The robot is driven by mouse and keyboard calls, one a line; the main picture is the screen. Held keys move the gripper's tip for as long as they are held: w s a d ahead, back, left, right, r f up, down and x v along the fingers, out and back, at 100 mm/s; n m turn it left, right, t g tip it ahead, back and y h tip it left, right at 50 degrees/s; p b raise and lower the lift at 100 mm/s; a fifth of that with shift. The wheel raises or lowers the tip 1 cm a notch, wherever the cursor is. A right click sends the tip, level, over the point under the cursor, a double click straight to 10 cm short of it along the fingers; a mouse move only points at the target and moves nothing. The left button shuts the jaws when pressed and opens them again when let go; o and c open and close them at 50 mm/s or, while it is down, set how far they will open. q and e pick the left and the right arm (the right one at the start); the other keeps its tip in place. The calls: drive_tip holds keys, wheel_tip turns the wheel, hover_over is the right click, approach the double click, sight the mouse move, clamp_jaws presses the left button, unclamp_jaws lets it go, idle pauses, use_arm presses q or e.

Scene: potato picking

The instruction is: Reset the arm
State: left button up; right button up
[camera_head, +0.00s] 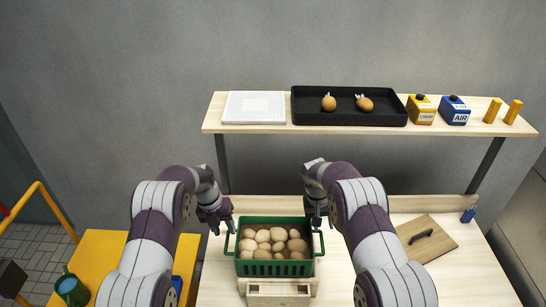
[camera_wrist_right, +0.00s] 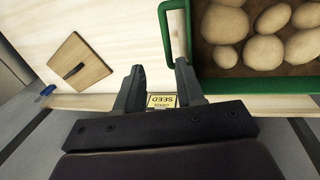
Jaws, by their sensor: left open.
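My left gripper (camera_head: 228,222) is open beside the left handle of the green crate (camera_head: 275,270) in the head view. No object shows in it. My right gripper (camera_head: 317,216) is above the table near the crate's right handle. In the right wrist view its two fingers (camera_wrist_right: 160,80) are apart with nothing between them, beside the crate's handle (camera_wrist_right: 163,30). I cannot tell whether the left gripper touches the handle.
A wooden board with a handle (camera_head: 440,247) lies right. A green mug (camera_head: 72,290) stands left.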

drive_tip(key=shift+s+r+b, duration=0.15)
drive_tip(key=shift+s+b, duration=0.2)
drive_tip(key=shift+b, duration=0.35)
use_arm(q)
drive_tip(key=s+a+r+m+y+b, duration=0.1)
drive_tip(key=s+m+b, duration=0.5)
drive_tip(key=s+m, duration=0.9)
drive_tip(key=s+a+r+m+t+y+b, duration=0.1)
drive_tip(key=s+a+m+b, duration=0.3)
drive_tip(key=s+m, duration=1.1)
drive_tip(key=r+m+b, duration=0.1)
drive_tip(key=m+b, duration=0.1)
drive_tip(key=m, duration=0.3)
drive_tip(key=shift+a+r+m+t, duration=0.15)
drive_tip(key=shift+m+t, duration=0.15)
drive_tip(key=shift+m, duration=0.1)
use_arm(e)
drive_tip(key=s+d+r+t+y, duration=0.1)
drive_tip(key=s+y, duration=0.1)
drive_tip(key=s, duration=2.7)
drive_tip(key=shift+r+n, duration=0.3)
drive_tip(key=shift+r, duration=0.05)
drive_tip(key=shift+s+d, duration=0.1)
